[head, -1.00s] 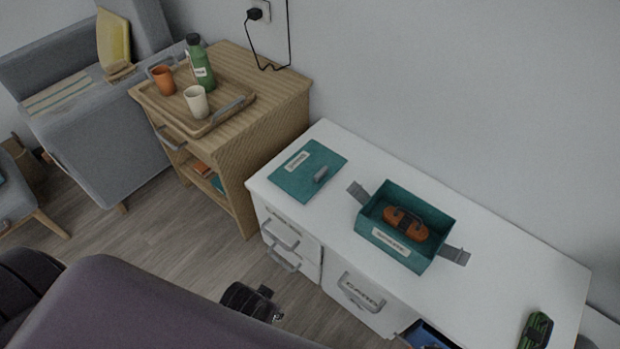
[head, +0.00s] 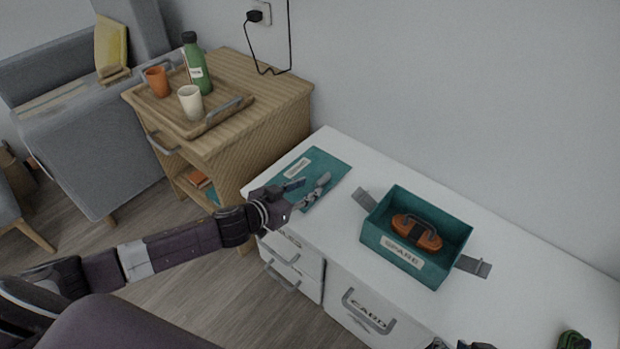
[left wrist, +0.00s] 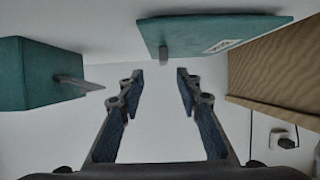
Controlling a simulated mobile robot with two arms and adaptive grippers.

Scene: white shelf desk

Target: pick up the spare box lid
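The spare box lid (head: 327,165) is a flat teal panel with a white label and a grey handle, lying at the left end of the white desk. It also shows at the top of the left wrist view (left wrist: 205,30), its handle near the middle. My left gripper (head: 310,188) is over the lid's near edge, by the handle. Its fingers (left wrist: 160,76) are apart with nothing between them. The teal open box (head: 376,239), labelled SPARE, holds an orange-and-black object (head: 420,232). Dark parts of my right gripper (head: 472,345) are cut off at the bottom edge.
Grey flaps (head: 473,266) stick out at both sides of the box. A wooden cabinet (head: 275,95) with a tray, bottle and cups stands left of the desk. A green-and-black object (head: 573,341) is at the lower right.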

